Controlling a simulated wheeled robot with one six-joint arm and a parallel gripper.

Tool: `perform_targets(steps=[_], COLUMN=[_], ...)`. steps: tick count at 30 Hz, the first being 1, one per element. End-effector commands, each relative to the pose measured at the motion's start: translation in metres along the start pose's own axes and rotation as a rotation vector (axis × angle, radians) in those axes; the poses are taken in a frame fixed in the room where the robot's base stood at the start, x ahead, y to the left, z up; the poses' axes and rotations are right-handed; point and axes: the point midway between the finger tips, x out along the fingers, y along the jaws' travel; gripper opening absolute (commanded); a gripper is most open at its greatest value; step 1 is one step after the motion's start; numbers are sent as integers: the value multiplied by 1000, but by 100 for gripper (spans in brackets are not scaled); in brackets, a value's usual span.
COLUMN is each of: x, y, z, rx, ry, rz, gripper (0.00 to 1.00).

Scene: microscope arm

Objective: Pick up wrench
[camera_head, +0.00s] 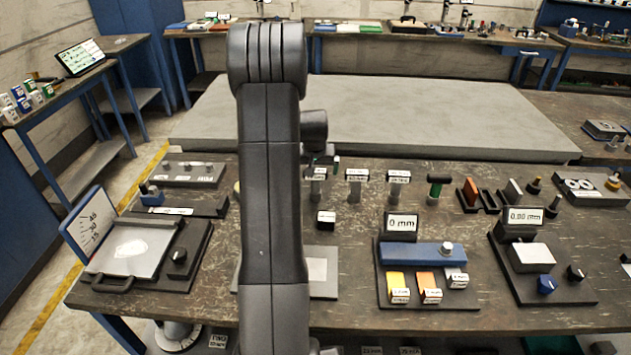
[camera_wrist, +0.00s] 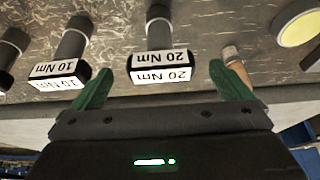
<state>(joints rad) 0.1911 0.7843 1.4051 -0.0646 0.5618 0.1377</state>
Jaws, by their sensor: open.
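My gripper (camera_wrist: 163,84) has two green fingers, spread apart with nothing held between them. A 20 Nm label block (camera_wrist: 160,66) with a dark grey cylinder (camera_wrist: 158,30) behind it lies in the gap between the fingers in the wrist view. A 10 Nm label block (camera_wrist: 62,73) with a similar cylinder is just beyond the left finger. In the head view, small labelled upright tools stand in a row, including one (camera_head: 357,186) right of my arm. I cannot tell for certain which piece is the wrench. My arm hides part of the row.
A brown-tipped tool (camera_wrist: 232,56) is close to the right finger. A large grey slab (camera_head: 430,112) lies behind the row. A green-topped cylinder (camera_head: 435,188), a blue block fixture (camera_head: 422,254) and a plate with a knob (camera_head: 128,250) share the worn bench.

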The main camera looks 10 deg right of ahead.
Motion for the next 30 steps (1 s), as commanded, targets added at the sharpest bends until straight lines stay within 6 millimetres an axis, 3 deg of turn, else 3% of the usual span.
perform_targets(steps=[15, 24, 30], x=[48, 52, 51], y=[0, -1, -1], z=[-5, -5, -5], rx=[0, 0, 0], ry=[-1, 0, 0], rz=[0, 0, 0], gripper=[98, 98, 59])
